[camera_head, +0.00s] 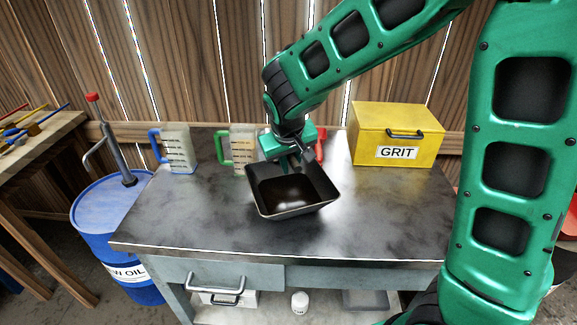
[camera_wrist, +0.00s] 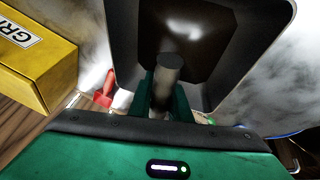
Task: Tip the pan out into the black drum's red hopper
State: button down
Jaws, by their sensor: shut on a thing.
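A black square pan (camera_head: 296,207) is over the middle of the workbench, its open side up, with dark shiny contents (camera_head: 286,190) inside. My gripper (camera_head: 292,160) is at the pan's far side, shut on its handle. In the wrist view my gripper (camera_wrist: 163,108) closes around a grey round handle (camera_wrist: 169,66), and the pan's inner wall (camera_wrist: 122,50) and dark contents (camera_wrist: 190,35) fill the top. I cannot tell whether the pan touches the bench. The black drum and its red hopper are not clearly in view; a red edge (camera_head: 572,222) shows at the far right.
A yellow GRIT box (camera_head: 375,120) stands on the bench (camera_head: 190,225) at the back right. Jugs with blue (camera_head: 178,150) and green (camera_head: 240,150) handles stand at the back left; a red handle (camera_head: 320,146) shows behind my gripper. A blue oil drum (camera_head: 95,215) stands left.

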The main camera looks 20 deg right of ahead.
jog(key=shift+f, duration=0.3)
jog(key=c, duration=1.6)
grip_release()
jog(key=shift+f, duration=0.1)
jog(key=shift+c, duration=0.2)
jog(key=v, duration=1.2)
